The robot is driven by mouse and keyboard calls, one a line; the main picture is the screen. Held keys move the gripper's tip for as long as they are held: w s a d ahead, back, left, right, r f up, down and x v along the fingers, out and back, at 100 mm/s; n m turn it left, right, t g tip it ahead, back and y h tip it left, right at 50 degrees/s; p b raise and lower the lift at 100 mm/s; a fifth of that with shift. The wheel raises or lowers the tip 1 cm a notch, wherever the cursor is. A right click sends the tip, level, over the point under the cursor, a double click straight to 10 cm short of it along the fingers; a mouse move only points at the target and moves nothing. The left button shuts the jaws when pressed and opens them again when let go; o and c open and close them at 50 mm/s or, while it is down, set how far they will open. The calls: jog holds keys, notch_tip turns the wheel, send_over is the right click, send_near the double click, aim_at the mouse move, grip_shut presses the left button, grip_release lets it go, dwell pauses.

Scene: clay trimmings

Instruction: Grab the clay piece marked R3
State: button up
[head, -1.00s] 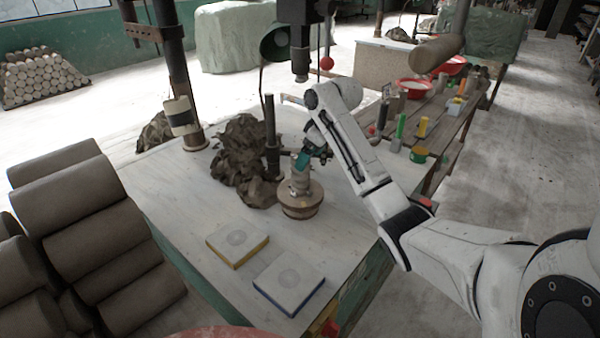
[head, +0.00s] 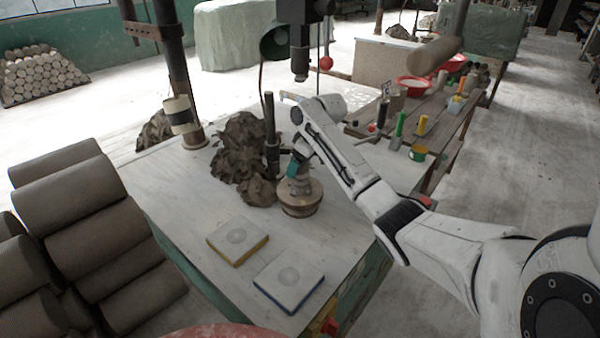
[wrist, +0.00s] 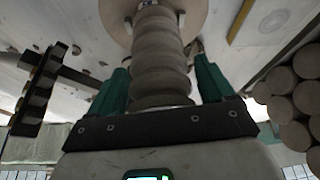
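A ribbed, pale clay-coloured column (head: 300,187) stands upright on a round wheel-like base (head: 301,206) on the table. No R3 mark is readable on it or on any other piece. My gripper (head: 296,168) is at the column's upper part; the arm partly hides it. In the wrist view, the two teal fingers of my gripper (wrist: 163,68) stand on either side of the ribbed column (wrist: 158,50), with a slight gap at the right fingertip. The base (wrist: 115,12) shows beyond the fingertips. The fingers look open around the column.
Dark, rough clay lumps (head: 238,160) lie left of the base, beside a dark vertical post (head: 271,135). Two square slabs, one yellow-edged (head: 236,240) and one blue-edged (head: 288,283), lie in front. Stacked clay cylinders (head: 90,215) stand left of the table.

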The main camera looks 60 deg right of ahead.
jog(key=c, duration=1.2)
jog(key=shift+r, duration=0.1)
jog(key=shift+c, duration=0.4)
jog(key=shift+r, duration=0.1)
